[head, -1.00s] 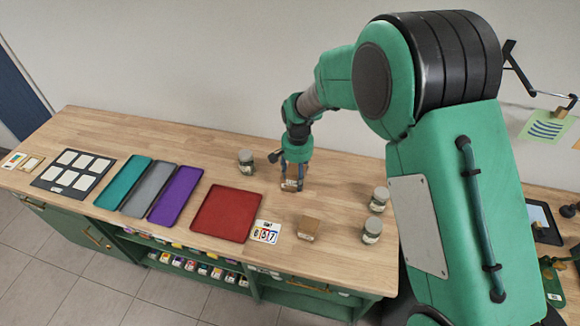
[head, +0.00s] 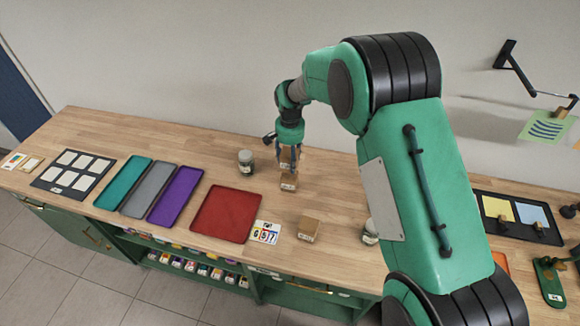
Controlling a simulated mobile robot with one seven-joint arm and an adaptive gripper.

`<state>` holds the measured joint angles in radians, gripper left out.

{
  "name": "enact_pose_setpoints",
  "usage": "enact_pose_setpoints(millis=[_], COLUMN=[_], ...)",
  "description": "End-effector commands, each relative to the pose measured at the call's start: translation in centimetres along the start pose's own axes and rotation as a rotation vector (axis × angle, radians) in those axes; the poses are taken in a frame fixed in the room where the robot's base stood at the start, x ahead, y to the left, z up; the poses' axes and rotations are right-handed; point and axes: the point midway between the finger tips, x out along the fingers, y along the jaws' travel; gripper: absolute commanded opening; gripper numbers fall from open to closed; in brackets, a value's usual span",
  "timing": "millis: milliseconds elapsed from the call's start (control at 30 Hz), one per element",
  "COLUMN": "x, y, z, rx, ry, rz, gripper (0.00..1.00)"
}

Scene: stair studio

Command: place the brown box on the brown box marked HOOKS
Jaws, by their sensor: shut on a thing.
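My gripper (head: 288,151) points down over the rear middle of the wooden counter. It is shut on a brown box (head: 286,160), which is partly hidden by the fingers. Directly below stands another brown box (head: 289,183) with a pale label on its front. The held box appears just above or on it; I cannot tell whether they touch. A third brown box (head: 308,229) sits apart, nearer the counter's front edge, with a small marking. The lettering is too small to read, so I cannot tell which box is marked HOOKS.
A lidded jar (head: 246,161) stands left of the gripper. Another jar (head: 371,231) is partly behind my arm. A red tray (head: 226,213) and a number card (head: 265,232) lie left of the front box. Purple (head: 175,195), grey and teal trays lie farther left.

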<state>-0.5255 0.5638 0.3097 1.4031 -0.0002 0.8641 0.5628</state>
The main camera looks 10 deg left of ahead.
Motion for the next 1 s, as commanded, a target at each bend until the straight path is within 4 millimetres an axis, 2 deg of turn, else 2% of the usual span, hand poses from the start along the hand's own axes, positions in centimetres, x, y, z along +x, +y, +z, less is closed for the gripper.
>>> enact_pose_setpoints(millis=[167,500,933,967,1000], x=[0.5,3.5,3.8,3.8,3.8], y=[0.0,0.0,0.0,0.0,0.0], z=[0.0,0.0,0.0,0.0,0.0], rx=[0.0,0.0,0.0,0.0,0.0], ry=[-0.001,0.0,0.001,0.001,0.001], rz=[0.0,0.0,0.0,0.0,0.0], gripper=[0.08,0.08,0.08,0.55,0.63])
